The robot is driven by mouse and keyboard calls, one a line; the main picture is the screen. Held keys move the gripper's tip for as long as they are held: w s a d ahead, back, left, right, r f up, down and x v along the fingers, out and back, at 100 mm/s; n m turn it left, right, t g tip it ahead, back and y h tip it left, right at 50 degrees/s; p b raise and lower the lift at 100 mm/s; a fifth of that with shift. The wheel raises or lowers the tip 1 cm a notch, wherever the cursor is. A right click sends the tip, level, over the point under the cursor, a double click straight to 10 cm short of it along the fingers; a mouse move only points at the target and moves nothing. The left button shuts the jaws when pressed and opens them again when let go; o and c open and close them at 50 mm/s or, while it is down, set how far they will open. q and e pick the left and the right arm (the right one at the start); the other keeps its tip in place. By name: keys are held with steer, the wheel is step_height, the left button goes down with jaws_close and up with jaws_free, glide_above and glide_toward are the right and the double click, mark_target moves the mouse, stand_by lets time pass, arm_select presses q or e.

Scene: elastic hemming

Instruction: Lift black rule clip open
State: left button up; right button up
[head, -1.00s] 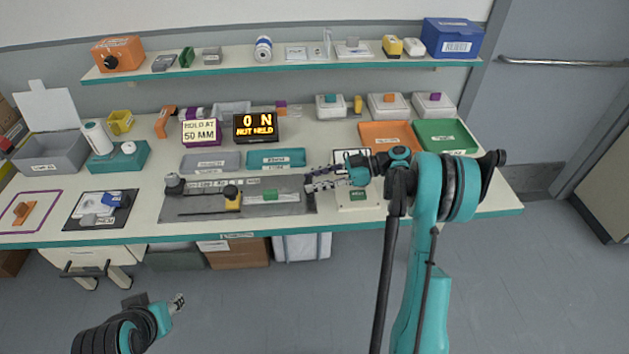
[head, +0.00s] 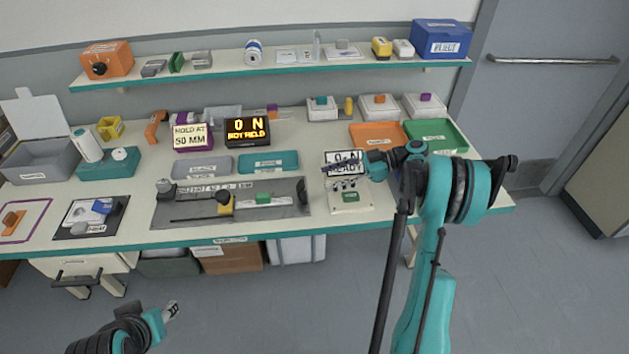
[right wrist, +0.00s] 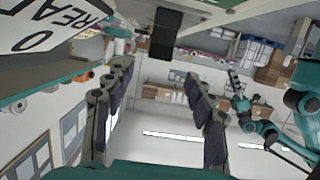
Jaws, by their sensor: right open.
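The grey rule plate (head: 290,205) lies on the bench with a thin dark rod, a green block (head: 263,199) and a yellow block (head: 227,208). A dark knob-like part (head: 223,195), perhaps the black rule clip, sits at the yellow block; whether it is lifted is too small to tell. My right gripper (head: 343,184) is right of the plate, over the white box and near its sign. Its fingers are apart and empty in the right wrist view (right wrist: 158,112). My left gripper (head: 172,310) hangs low in front of the bench, far from the plate; its jaws are unclear.
The "0 N READY" sign (head: 344,163) stands close behind my right gripper. A display (head: 247,132) reads "0 N NOT HELD", beside a "HOLD AT 50 MM" sign (head: 191,137). Grey (head: 202,167) and teal (head: 269,162) trays lie behind the plate. A shelf (head: 280,68) runs above.

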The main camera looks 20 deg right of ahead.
steer(key=shift+v, duration=2.35)
steer(key=s+a+r+m+h, duration=0.2)
steer(key=a+m+h, duration=0.15)
steer(key=a, duration=0.35)
steer(key=s+a+r+m+h, duration=0.2)
steer(key=a+m, duration=0.2)
steer(key=a, duration=0.3)
steer(key=s+a+f+m+t+h, duration=0.1)
steer(key=s+a+f+m+h, duration=0.1)
steer(key=s, duration=0.6)
steer(key=s+a+f+m+t+h, duration=0.1)
steer(key=s+m+t+h, duration=0.1)
steer(key=s+m+h, duration=0.3)
steer(key=s+h, duration=0.2)
steer(key=s, duration=0.2)
steer(key=shift+a+f, duration=0.35)
steer(key=shift+a, duration=0.05)
